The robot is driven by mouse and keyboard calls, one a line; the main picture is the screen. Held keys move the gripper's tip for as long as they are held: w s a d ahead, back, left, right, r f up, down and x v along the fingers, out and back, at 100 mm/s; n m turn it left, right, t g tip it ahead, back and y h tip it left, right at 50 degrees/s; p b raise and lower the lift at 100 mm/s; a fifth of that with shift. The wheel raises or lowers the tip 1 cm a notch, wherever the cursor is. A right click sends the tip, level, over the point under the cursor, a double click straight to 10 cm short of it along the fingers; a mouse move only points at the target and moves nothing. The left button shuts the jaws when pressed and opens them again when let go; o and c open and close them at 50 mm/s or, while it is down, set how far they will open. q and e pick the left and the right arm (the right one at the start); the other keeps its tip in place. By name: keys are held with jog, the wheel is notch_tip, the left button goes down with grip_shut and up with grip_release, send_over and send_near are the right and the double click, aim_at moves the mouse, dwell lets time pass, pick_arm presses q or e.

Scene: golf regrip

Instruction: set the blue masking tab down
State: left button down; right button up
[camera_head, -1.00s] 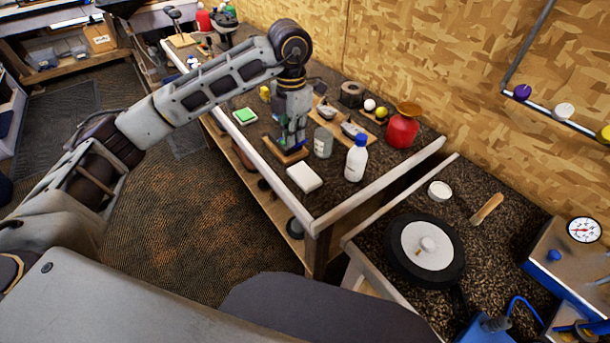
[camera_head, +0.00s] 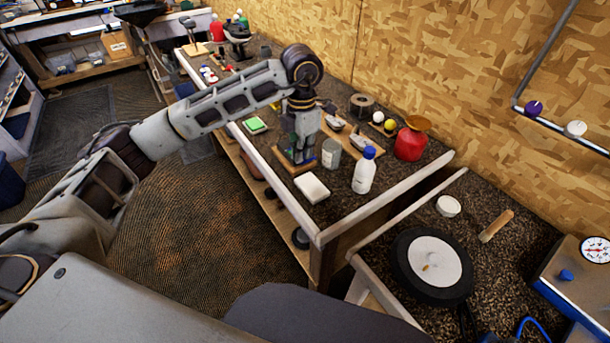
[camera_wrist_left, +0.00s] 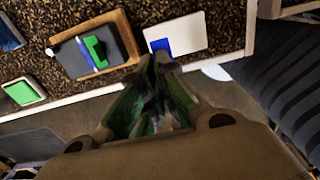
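The blue masking tab (camera_wrist_left: 160,46) shows as a small blue square at the fingertips of my left gripper (camera_wrist_left: 156,61) in the left wrist view. It covers the corner of a white pad (camera_wrist_left: 182,34) there. The fingertips are close together and appear shut on the tab's near edge. In the head view my left gripper (camera_head: 300,157) points down over a wooden tray (camera_head: 284,161), and the white pad (camera_head: 312,187) lies just in front of it. Whether the tab touches the pad cannot be told. My right gripper is not in view.
The tray (camera_wrist_left: 123,20) holds a dark block with a green piece (camera_wrist_left: 94,50). A grey can (camera_head: 331,153), a white bottle with a blue cap (camera_head: 363,176) and a red container (camera_head: 410,144) stand close by. A green pad (camera_head: 255,125) lies left. The bench edge is near.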

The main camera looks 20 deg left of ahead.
aim_at(302, 180)
pick_arm(q)
notch_tip(302, 180, down, 4)
jog(key=shift+r, duration=0.25)
jog(key=shift+f, duration=0.4)
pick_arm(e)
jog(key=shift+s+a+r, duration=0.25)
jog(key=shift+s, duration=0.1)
pick_arm(q)
jog(key=shift+f, duration=0.1)
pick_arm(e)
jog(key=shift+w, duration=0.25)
pick_arm(q)
jog(key=shift+f+p, duration=0.5)
jog(key=shift+f, duration=1.3)
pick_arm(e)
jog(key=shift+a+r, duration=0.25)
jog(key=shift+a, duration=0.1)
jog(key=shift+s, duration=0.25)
pick_arm(q)
jog(key=shift+f, duration=0.1)
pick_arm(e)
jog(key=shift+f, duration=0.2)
